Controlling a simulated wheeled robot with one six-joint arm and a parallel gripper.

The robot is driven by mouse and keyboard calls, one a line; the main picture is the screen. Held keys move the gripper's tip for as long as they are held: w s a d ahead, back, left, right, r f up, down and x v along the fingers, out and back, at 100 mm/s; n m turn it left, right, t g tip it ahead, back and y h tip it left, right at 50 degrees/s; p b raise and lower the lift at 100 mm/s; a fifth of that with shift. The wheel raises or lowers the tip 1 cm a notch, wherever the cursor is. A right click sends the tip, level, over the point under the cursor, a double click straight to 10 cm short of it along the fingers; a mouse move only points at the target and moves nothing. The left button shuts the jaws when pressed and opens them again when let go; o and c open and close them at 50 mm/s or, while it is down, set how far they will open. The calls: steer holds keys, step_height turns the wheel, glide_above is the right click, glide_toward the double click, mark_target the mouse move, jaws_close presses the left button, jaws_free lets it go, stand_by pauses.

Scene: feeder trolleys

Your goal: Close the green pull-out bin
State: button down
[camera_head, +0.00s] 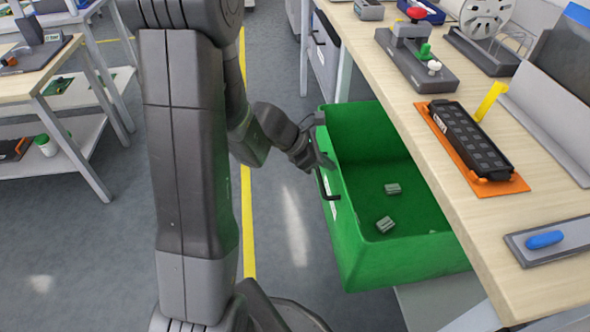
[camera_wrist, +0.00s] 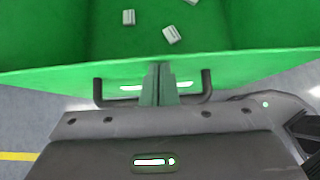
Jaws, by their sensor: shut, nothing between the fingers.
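The green pull-out bin (camera_head: 365,235) stands pulled out from under the wooden workbench, with its front wall toward my arm. A dark bar handle (camera_head: 323,184) is on that front wall. In the wrist view the bin's front rim (camera_wrist: 240,64) crosses the picture, and the handle (camera_wrist: 207,86) shows on both sides of my fingers. My gripper (camera_head: 326,163) is shut and empty at the bin's front. In the wrist view its fingertips (camera_wrist: 160,70) are together in front of the wall, between the handle's ends. I cannot tell whether they touch the wall.
A few small grey blocks (camera_head: 385,224) lie inside the bin. The workbench top (camera_head: 450,160) overhangs the bin's right side and carries an orange tray with a black part (camera_head: 467,140). Grey floor (camera_head: 290,240) with a yellow line is free to the left of the bin.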

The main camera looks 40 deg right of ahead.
steer(key=s+d, duration=0.5)
steer(key=d, duration=0.5)
steer(key=shift+s+d+b, duration=0.25)
steer(key=shift+s+b, duration=0.1)
steer(key=shift+b, duration=0.05)
steer(key=shift+w+a, duration=0.1)
steer(key=w+a+r+p, duration=0.3)
steer(key=w+a+r, duration=0.25)
steer(key=a, duration=0.45)
steer(key=f+g+h+b, duration=0.1)
steer(key=a+f+h+b, duration=0.1)
steer(key=a+f+g+h+b, duration=0.1)
steer(key=b, duration=0.1)
steer(key=shift+w+f+g+h, duration=0.15)
steer(key=shift+f+g+h, duration=0.15)
steer(key=shift+h, duration=0.1)
steer(key=s+d+f+b, duration=0.1)
steer(key=s+d, duration=0.2)
steer(key=d, duration=0.2)
steer(key=s+d+f+h+b, duration=0.1)
steer(key=s+d+f+b, duration=0.1)
steer(key=d, duration=0.4)
steer(key=shift+s+d, duration=0.25)
steer(key=shift+s, duration=0.25)
